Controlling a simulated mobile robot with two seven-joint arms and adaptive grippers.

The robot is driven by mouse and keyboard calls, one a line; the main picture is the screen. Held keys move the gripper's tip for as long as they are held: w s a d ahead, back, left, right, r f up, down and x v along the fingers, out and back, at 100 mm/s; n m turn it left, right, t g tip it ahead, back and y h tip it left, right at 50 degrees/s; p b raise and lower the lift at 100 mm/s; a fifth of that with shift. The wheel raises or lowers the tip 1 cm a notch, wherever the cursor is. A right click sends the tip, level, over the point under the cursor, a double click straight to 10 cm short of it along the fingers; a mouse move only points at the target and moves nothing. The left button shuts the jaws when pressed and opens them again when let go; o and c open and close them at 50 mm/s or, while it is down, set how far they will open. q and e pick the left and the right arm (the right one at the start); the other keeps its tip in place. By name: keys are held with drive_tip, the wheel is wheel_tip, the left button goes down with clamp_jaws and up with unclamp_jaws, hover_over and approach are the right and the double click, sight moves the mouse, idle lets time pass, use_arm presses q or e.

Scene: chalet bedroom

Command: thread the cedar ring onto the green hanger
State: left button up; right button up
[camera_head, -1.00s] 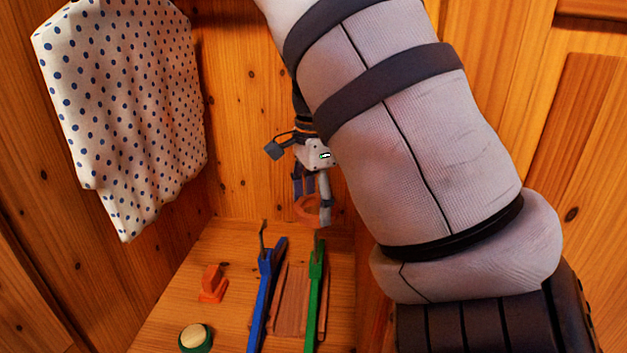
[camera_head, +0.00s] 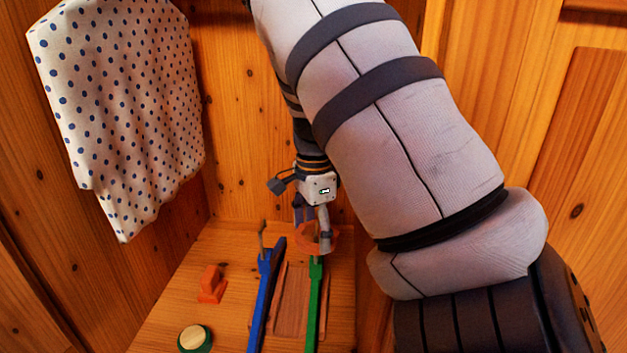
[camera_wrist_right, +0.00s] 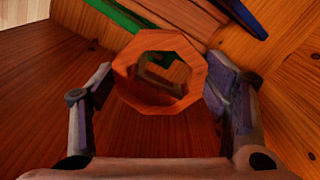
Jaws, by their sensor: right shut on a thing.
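The cedar ring, an orange-brown many-sided wooden ring (camera_head: 304,243), is held in my right gripper (camera_head: 314,236). In the right wrist view the ring (camera_wrist_right: 124,74) sits between the two fingers with its hole facing the camera. The green hanger (camera_head: 314,300) lies below on the wooden surface, its upper end just under the ring. Part of the green hanger (camera_wrist_right: 121,17) also shows beyond the ring in the wrist view. My left gripper is out of view.
A blue hanger (camera_head: 262,300) with an upright hook lies left of the green one. A brown wooden panel (camera_head: 290,305) lies between them. An orange block (camera_head: 211,285) and a round green-rimmed thing (camera_head: 194,339) stand further left. A dotted cloth (camera_head: 125,105) hangs at left.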

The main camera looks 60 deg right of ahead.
drive_tip(key=o, duration=1)
drive_tip(key=shift+o, duration=0.2)
wheel_tip(320, 180, up, 12)
drive_tip(key=shift+f, duration=0.1)
